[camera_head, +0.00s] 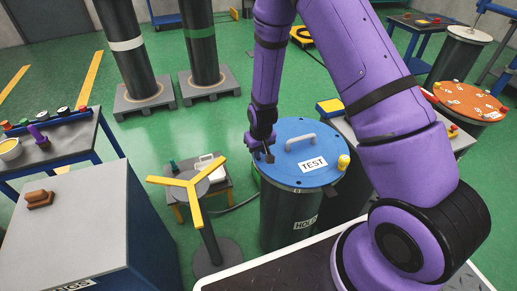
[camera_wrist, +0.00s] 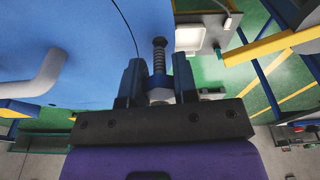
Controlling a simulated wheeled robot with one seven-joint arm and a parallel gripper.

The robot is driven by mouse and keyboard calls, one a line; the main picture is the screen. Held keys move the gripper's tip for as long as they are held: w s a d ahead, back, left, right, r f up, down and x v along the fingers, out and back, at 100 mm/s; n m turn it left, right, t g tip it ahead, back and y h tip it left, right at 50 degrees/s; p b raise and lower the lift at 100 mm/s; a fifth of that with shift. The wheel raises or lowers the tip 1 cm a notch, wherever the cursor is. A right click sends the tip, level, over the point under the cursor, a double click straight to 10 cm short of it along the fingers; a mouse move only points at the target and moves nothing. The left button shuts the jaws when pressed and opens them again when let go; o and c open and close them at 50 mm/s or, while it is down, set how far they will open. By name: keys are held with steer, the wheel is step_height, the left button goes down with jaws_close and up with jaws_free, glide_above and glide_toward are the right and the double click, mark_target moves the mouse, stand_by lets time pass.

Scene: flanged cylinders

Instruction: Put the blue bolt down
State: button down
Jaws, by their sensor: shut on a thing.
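My gripper (camera_head: 263,151) is at the left rim of the blue lid (camera_head: 285,134) marked TEST, which sits on a dark drum (camera_head: 285,215) labelled HOLD. In the wrist view, my gripper (camera_wrist: 158,85) is shut on the blue bolt (camera_wrist: 160,84). The bolt has a blue part between the fingers and a dark threaded shank that points away from my wrist. The blue lid (camera_wrist: 85,40) fills the left of that view, and the shank lies by its edge. I cannot tell whether the bolt touches the lid. In the head view the bolt is mostly hidden by my gripper.
A grey handle (camera_head: 300,141) and a yellow knob (camera_head: 344,161) stand up from the lid. A yellow three-armed stand (camera_head: 190,184) is left of the drum, before a low table with a white container (camera_head: 208,165). A grey-topped cabinet (camera_head: 90,220) stands left; a drum with an orange lid (camera_head: 468,101) stands right.

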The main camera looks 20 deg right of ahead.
steer(key=shift+f, duration=0.3)
steer(key=c, duration=0.9)
jaws_free()
steer(key=shift+r, duration=0.1)
steer(key=r, duration=0.4)
steer(key=s+r, duration=0.1)
steer(key=r, duration=0.8)
steer(key=shift+s+d, duration=0.1)
steer(key=shift+s, duration=0.3)
steer(key=s+d+r+t, duration=0.15)
steer(key=s+r, duration=0.25)
steer(key=r, duration=0.7)
steer(key=s+d+r, duration=0.2)
steer(key=s+r, duration=0.3)
steer(key=r, duration=0.6)
steer(key=shift+m+t, duration=0.7)
steer(key=shift+t, duration=0.25)
steer(key=s+d+r, duration=0.1)
steer(key=s+r, duration=0.2)
steer(key=s, duration=0.3)
steer(key=s+d+r, duration=0.1)
steer(key=s+r, duration=0.3)
steer(key=s, duration=0.2)
steer(key=s+d+r, duration=0.1)
steer(key=s+r, duration=0.3)
steer(key=s, duration=0.2)
steer(key=shift+s+d, duration=0.1)
steer(key=shift+s, duration=0.15)
